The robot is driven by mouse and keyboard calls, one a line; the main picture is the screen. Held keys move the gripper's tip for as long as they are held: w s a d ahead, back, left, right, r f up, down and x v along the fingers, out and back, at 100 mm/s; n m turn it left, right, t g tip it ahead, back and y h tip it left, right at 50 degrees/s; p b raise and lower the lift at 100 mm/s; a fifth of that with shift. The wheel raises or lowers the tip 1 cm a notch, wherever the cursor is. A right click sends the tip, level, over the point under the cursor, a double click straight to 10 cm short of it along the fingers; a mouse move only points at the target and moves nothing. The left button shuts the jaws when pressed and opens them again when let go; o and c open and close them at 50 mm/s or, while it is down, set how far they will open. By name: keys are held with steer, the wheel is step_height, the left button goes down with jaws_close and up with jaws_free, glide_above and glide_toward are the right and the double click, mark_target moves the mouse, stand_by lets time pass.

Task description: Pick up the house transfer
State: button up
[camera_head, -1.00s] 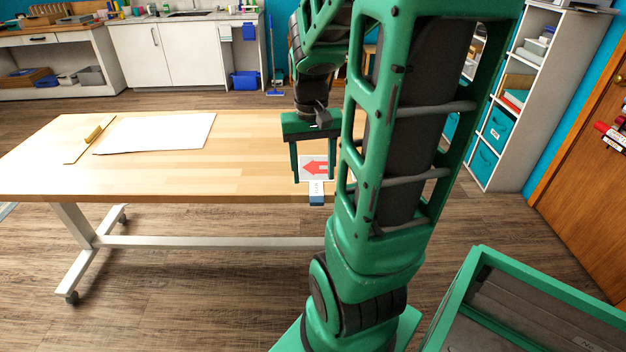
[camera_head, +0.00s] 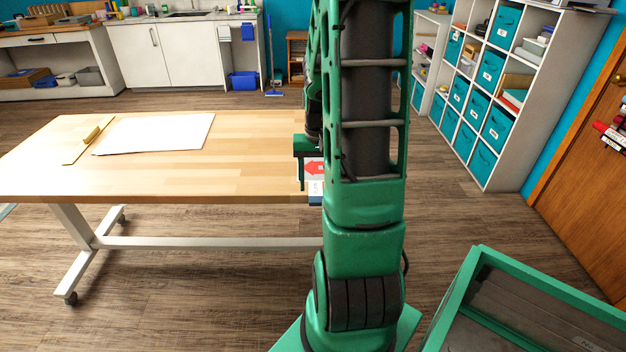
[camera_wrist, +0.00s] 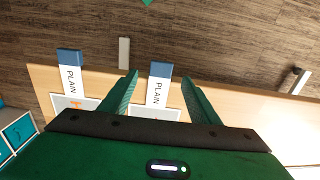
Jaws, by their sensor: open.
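A white card (camera_head: 302,179) with a red left-pointing arrow-like shape (camera_head: 313,168) lies at the table's front edge in the head view. Its tab (camera_head: 315,188) overhangs the edge. My arm hides what is right of it. In the wrist view, two white cards have blue-ended tabs reading PLAIN. The left card (camera_wrist: 60,104) shows part of an orange motif (camera_wrist: 77,103). The other card's tab (camera_wrist: 158,88) shows between my fingers; its motif is hidden. I cannot tell which is the house transfer. My gripper (camera_wrist: 158,80) is open and empty above this second card.
The wooden table (camera_head: 250,150) holds a large white sheet (camera_head: 155,132) and a strip with a yellowish handle (camera_head: 90,138) at the left. A green-framed bin (camera_head: 540,310) stands at the front right. Shelves with teal boxes (camera_head: 497,125) stand at the right.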

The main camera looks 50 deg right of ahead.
mark_target(316, 199)
step_height(316, 199, down, 5)
steer(key=shift+w+a+f, duration=0.1)
stand_by(0.3)
steer(key=c, duration=1.1)
